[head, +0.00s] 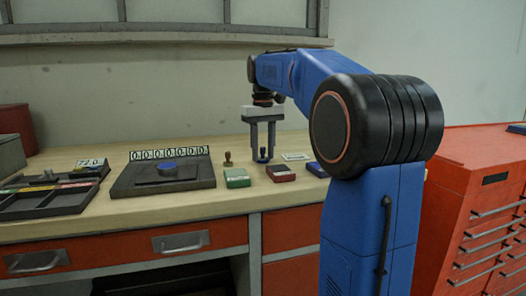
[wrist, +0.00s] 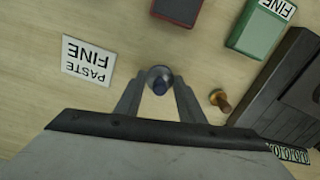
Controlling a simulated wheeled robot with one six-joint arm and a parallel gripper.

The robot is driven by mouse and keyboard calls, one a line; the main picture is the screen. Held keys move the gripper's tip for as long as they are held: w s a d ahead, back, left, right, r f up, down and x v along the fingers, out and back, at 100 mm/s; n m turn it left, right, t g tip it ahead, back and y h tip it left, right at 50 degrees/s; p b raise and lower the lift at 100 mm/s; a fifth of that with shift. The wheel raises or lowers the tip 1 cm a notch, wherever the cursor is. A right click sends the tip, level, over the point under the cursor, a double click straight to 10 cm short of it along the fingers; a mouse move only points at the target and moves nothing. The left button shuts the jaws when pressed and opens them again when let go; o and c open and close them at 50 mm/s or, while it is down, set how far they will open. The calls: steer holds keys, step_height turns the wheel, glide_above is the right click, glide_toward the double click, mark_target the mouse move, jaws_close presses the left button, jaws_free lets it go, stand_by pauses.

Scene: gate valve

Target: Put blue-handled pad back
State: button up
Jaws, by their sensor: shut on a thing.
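My gripper (head: 263,150) points straight down over the bench and is shut on the blue-handled pad (head: 263,155). In the wrist view the fingers (wrist: 158,90) pinch its dark blue handle, and its round grey base (wrist: 158,73) shows beyond the fingertips. The pad is upright and low over the wood; I cannot tell whether it touches the bench. A white card reading "PASTE FINE" (wrist: 86,60) lies flat beside it, also seen in the head view (head: 295,156).
A brown-handled stamp (head: 227,160) stands left of my gripper. Green (head: 236,178), red (head: 280,173) and blue (head: 318,169) boxes line the bench front. A dark scale (head: 120,187) with a blue disc and number display stands left, then a compartment tray (head: 55,205).

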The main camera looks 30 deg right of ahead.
steer(key=o, duration=0.9)
steer(key=shift+f, duration=0.1)
steer(key=shift+o, duration=0.2)
step_height(320, 180, up, 12)
stand_by(0.4)
